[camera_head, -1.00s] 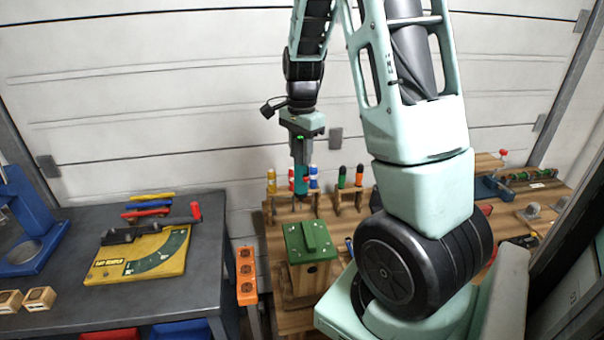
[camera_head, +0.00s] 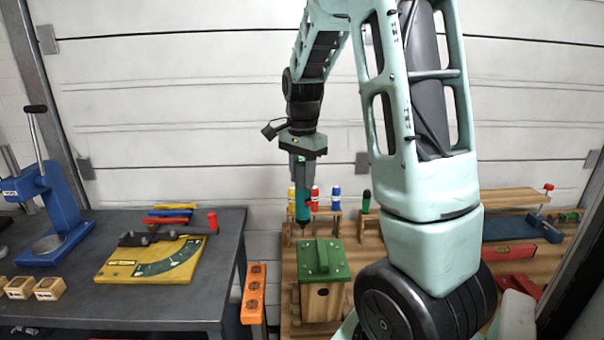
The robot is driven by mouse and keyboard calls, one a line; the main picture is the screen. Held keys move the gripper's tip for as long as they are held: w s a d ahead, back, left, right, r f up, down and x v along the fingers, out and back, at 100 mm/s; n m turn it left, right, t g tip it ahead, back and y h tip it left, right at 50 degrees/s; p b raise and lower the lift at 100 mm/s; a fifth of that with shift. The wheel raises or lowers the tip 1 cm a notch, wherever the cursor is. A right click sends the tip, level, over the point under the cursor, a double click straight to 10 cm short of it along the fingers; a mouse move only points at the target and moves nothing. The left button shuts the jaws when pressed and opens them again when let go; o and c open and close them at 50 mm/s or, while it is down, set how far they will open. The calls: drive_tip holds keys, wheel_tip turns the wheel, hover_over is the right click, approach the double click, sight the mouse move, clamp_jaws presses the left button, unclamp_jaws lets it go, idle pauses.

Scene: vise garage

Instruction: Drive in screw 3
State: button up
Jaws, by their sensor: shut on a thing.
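My gripper (camera_head: 302,160) is shut on a teal screwdriver (camera_head: 303,205), held upright with its shaft pointing down. The screwdriver's lower end shows just above the upper left edge of the green roof of a wooden birdhouse (camera_head: 320,300). I cannot tell whether the tip touches the roof (camera_head: 335,262) or is apart from it. The birdhouse stands on a wooden workbench, its round entrance hole facing me. No screw, including screw 3, can be made out at this size.
Several screwdrivers with coloured handles stand in a wooden rack (camera_head: 325,213) behind the birdhouse. An orange strip (camera_head: 254,292) stands left of it. A dark table (camera_head: 215,275) holds a yellow angle board (camera_head: 150,262) and a blue press (camera_head: 45,200). A red level (camera_head: 510,252) lies at the right.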

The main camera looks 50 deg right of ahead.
sight(303, 160)
drive_tip(key=shift+f+b, duration=0.35)
drive_tip(key=shift+f, duration=0.45)
drive_tip(key=shift+f, duration=0.35)
drive_tip(key=shift+f+b, duration=0.4)
drive_tip(key=shift+f, duration=0.05)
idle(0.4)
drive_tip(key=shift+f+p, duration=0.4)
drive_tip(key=shift+p, duration=0.35)
idle(2.8)
drive_tip(key=shift+r, duration=0.1)
wheel_tip(303, 160, up, 7)
drive_tip(key=p, duration=0.6)
drive_tip(key=shift+p, duration=0.35)
idle(0.9)
